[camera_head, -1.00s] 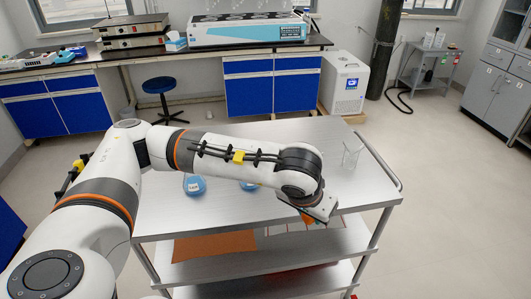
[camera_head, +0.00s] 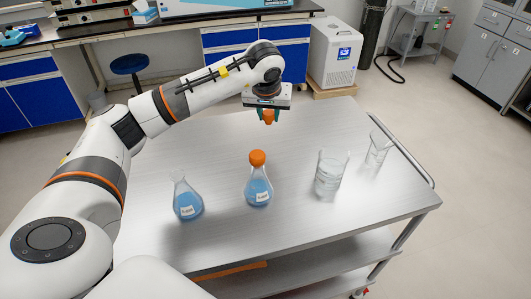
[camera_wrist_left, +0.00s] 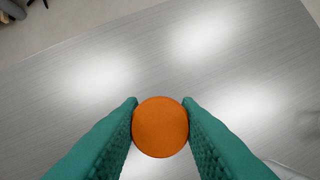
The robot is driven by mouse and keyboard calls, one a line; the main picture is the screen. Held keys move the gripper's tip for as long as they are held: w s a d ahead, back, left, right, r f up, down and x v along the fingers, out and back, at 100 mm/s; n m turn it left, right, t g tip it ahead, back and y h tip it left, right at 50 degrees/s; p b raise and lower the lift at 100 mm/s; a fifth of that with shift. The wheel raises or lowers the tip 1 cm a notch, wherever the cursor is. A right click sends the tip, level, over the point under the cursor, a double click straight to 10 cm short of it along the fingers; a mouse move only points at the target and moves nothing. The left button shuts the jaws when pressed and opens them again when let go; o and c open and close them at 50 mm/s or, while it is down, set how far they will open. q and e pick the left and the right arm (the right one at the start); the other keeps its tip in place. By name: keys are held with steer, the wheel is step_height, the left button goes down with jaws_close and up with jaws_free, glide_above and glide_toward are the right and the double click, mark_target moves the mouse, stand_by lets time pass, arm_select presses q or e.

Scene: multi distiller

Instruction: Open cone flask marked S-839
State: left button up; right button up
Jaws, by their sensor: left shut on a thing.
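My left gripper (camera_head: 268,112) is raised above the far part of the steel cart top (camera_head: 320,125). Its teal fingers are shut on an orange stopper (camera_wrist_left: 160,127), which also shows below the gripper in the head view (camera_head: 268,117). One cone flask (camera_head: 187,200) at the left has an open neck, blue liquid and a white label. A second cone flask (camera_head: 258,188) to its right also holds blue liquid, has a label, and is closed by an orange stopper (camera_head: 257,158). The label writing is too small to read. My right gripper is not in view.
A clear beaker (camera_head: 330,173) and a clear empty cone flask (camera_head: 378,150) stand on the right of the cart. The cart top around and below the raised gripper is clear.

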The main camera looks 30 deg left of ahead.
arm_select(q)
glide_above(269, 143)
steer(key=s, duration=0.1)
steer(key=f, duration=0.4)
steer(key=shift+s+d+f, duration=0.15)
steer(key=shift+d+f, duration=0.05)
steer(key=shift+f, duration=0.6)
step_height(269, 143, down, 3)
steer(key=shift+r+p, duration=0.1)
steer(key=shift+p, duration=0.25)
steer(key=shift+d, duration=0.1)
steer(key=o, duration=1.1)
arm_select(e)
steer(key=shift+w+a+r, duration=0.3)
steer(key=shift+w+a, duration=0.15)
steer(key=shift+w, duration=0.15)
